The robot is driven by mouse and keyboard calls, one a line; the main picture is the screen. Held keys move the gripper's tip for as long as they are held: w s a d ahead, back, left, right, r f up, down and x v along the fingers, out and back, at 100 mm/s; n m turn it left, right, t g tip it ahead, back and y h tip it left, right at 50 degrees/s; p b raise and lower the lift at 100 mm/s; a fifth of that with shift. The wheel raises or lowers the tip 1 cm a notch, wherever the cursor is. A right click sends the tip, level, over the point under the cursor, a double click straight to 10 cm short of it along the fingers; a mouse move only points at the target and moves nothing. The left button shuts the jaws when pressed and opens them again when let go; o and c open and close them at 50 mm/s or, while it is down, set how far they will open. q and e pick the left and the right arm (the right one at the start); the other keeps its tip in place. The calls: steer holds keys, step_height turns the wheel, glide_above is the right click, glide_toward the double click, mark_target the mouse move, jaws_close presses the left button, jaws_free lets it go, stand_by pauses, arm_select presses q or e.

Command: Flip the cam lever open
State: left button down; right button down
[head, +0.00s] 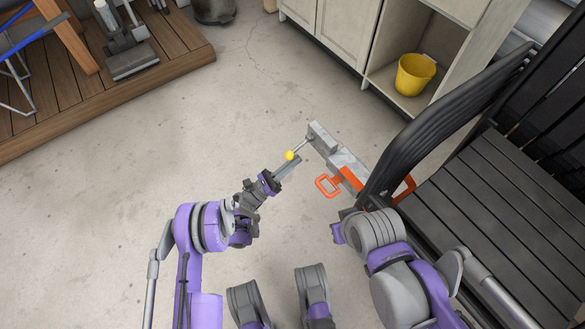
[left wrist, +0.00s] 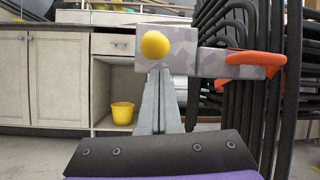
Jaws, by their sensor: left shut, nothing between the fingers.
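The cam lever ends in a yellow ball knob (head: 289,155) on a thin rod that runs to a mottled grey block (head: 335,152). In the left wrist view, the knob (left wrist: 155,45) shows in front of the grey block (left wrist: 188,50). My left gripper (head: 294,162) is shut and empty, its fingertips close by the knob. In the left wrist view, the fingertips (left wrist: 160,73) sit just below the knob; I cannot tell whether they touch it. My right arm shows at lower right, but its gripper is not visible.
Orange handles (head: 328,185) stick out from the grey fixture. Stacked black slatted chairs (head: 500,195) stand close on its right. A pale cabinet (head: 345,30) with a yellow bucket (head: 415,74) stands behind. A wooden deck (head: 100,90) lies at upper left. The concrete floor between is clear.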

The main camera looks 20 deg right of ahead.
arm_select(q)
steer(key=shift+s+a+r, duration=0.1)
steer(key=shift+a+r, duration=0.3)
steer(key=shift+a, duration=0.1)
steer(key=shift+r, duration=0.1)
steer(key=shift+a+r+y+p, duration=0.2)
steer(key=shift+y+p, duration=0.15)
steer(key=shift+y, duration=0.25)
